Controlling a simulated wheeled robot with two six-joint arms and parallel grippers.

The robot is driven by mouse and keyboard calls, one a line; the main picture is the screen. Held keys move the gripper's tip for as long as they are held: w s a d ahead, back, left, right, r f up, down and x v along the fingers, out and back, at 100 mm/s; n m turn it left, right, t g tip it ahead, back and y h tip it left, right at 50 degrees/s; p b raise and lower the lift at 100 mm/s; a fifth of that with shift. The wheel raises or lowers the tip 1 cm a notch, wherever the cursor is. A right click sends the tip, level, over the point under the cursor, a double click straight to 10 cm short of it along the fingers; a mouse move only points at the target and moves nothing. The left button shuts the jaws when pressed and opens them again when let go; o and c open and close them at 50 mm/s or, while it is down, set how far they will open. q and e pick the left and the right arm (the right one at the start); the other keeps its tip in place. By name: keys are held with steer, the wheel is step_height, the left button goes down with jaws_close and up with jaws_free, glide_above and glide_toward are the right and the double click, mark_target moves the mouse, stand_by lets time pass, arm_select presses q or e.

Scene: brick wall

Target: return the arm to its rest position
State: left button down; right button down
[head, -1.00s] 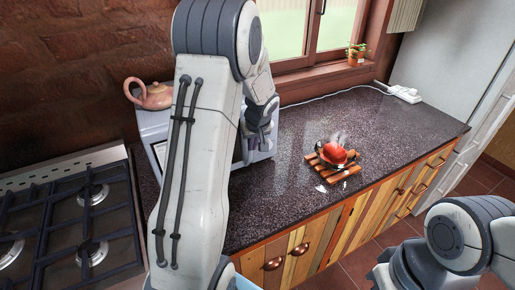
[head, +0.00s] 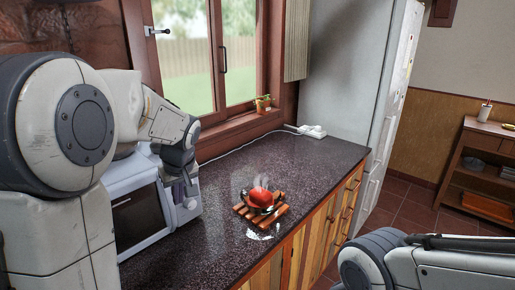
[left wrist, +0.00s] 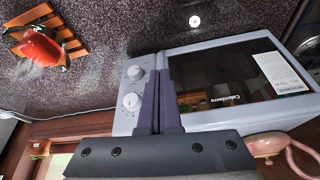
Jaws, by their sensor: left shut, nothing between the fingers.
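My left arm rises at the left of the head view, and its gripper (head: 186,187) hangs in front of the right side of the microwave (head: 140,212). In the left wrist view the two dark fingers (left wrist: 160,92) lie together, shut and empty, with the microwave (left wrist: 215,62) behind them. I cannot tell whether they touch it. My right arm (head: 430,262) shows at the lower right of the head view; its gripper is out of the picture.
A steaming red thing (head: 261,196) sits on a wooden slatted trivet (head: 270,217) on the dark counter (head: 275,155). A power strip (head: 312,131), a small potted plant (head: 263,104) and a window stand behind. A wooden shelf (head: 450,185) is at the far right.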

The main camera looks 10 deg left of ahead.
arm_select(q)
steer(key=s+d+f+m+g+h, duration=0.1)
steer(key=s+d+f+m+h, duration=0.1)
steer(key=s+d+m, duration=0.75)
steer(key=s+d+f+m+h, duration=0.25)
steer(key=s+d, duration=0.35)
steer(key=d, duration=0.8)
steer(key=s+d+f+m+g, duration=0.1)
steer(key=s+d+m, duration=0.2)
steer(key=s, duration=0.6)
steer(key=shift+s+d+f+m+g, duration=0.2)
steer(key=shift+s+d+m+g, duration=0.15)
steer(key=shift+m, duration=0.85)
